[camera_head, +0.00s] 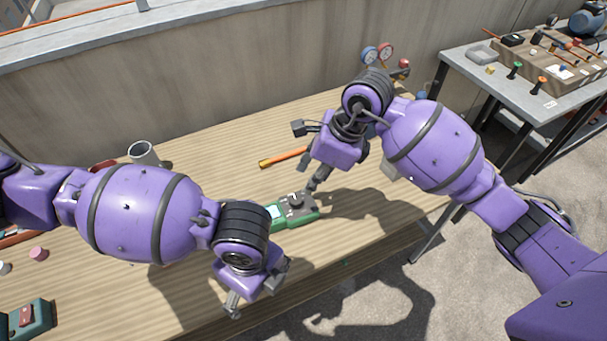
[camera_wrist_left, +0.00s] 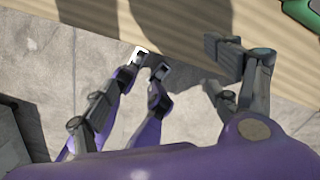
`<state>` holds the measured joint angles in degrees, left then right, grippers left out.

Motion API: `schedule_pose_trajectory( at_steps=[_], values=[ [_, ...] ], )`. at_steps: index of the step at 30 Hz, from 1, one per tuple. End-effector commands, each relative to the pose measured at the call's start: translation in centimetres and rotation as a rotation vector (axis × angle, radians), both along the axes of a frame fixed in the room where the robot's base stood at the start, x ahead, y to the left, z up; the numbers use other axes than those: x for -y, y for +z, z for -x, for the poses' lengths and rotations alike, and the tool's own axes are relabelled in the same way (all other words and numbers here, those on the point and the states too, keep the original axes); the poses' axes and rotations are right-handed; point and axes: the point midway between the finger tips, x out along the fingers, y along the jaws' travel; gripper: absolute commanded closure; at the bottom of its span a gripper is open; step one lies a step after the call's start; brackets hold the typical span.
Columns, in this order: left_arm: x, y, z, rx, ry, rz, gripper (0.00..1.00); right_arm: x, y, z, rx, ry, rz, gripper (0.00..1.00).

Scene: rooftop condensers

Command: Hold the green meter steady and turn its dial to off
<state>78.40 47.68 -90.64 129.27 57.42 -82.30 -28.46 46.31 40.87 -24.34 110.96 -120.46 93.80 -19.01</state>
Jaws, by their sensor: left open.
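The green meter (camera_head: 293,212) lies on the wooden table near its front edge, with a pale screen at its left end and a dark face with a dial. A green corner shows at the top right of the left wrist view (camera_wrist_left: 303,12). My left wrist partly hides its left end. My left gripper (camera_head: 257,288) is open and empty over the table's front edge, nearer than the meter and not touching it. My right gripper (camera_head: 317,184) is above the meter's right end, fingers pointing down toward it. Its finger gap and any contact are unclear.
An orange-handled tool (camera_head: 283,157) lies behind the meter. A mug (camera_head: 143,152) stands at the back left. A pink piece (camera_head: 38,254) and a teal box (camera_head: 30,318) are at the left. Gauges (camera_head: 378,52) stand behind my right arm. A side table (camera_head: 462,58) holds more parts.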

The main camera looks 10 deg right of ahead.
Motion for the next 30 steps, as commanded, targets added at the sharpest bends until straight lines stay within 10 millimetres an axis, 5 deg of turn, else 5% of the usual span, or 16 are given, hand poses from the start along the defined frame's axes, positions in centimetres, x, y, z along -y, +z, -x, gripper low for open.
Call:
schedule_pose_trajectory(
  at_steps=[9,13,20,30],
  values=[
    [2.8,0.9,-13.1,0.035,0.674,0.031,0.19,-0.1,0.3,-0.2,0.007,0.002,-0.001,0.69],
    [3.6,1.9,-16.5,0.033,0.870,0.057,0.19,-0.1,0.3,-0.2,0.007,0.002,-0.001,0.69],
    [4.1,1.7,-18.5,0.026,0.988,0.075,0.19,-0.1,0.3,-0.2,0.006,0.001,-0.001,0.69],
    [4.1,-3.3,-18.4,0.027,0.985,0.075,0.19,-0.1,0.3,-0.2,0.006,0.001,-0.001,0.69]
  ],
)
